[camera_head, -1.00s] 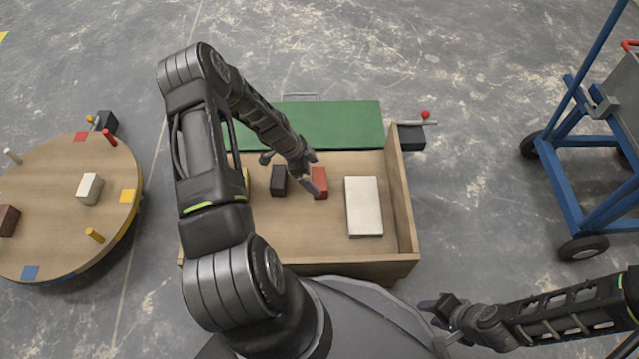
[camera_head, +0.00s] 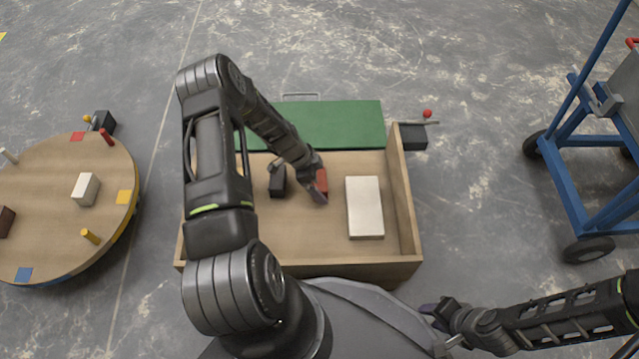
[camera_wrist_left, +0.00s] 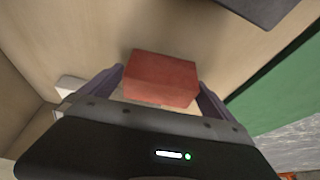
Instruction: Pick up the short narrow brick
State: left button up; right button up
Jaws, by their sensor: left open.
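A small red brick (camera_head: 322,182) stands in the wooden box, right of a small black brick (camera_head: 278,184). My left gripper (camera_head: 314,182) is down at the red brick and partly hides it in the head view. In the left wrist view the red brick (camera_wrist_left: 160,78) shows between the two fingers of the open left gripper (camera_wrist_left: 163,88), with one finger beside each end. I cannot tell whether a finger touches it. My right gripper (camera_head: 438,308) hangs at the lower right, away from the box, and I cannot make out its opening.
The wooden box (camera_head: 407,200) also holds a large white block (camera_head: 365,207). A green panel (camera_head: 335,124) lies along its back side. A round table (camera_head: 60,220) with pegs and bricks stands at left. A blue cart (camera_head: 570,190) stands at right.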

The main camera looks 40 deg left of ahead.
pick_arm(q)
jog(key=shift+c, duration=0.4)
jog(key=c, duration=1.7)
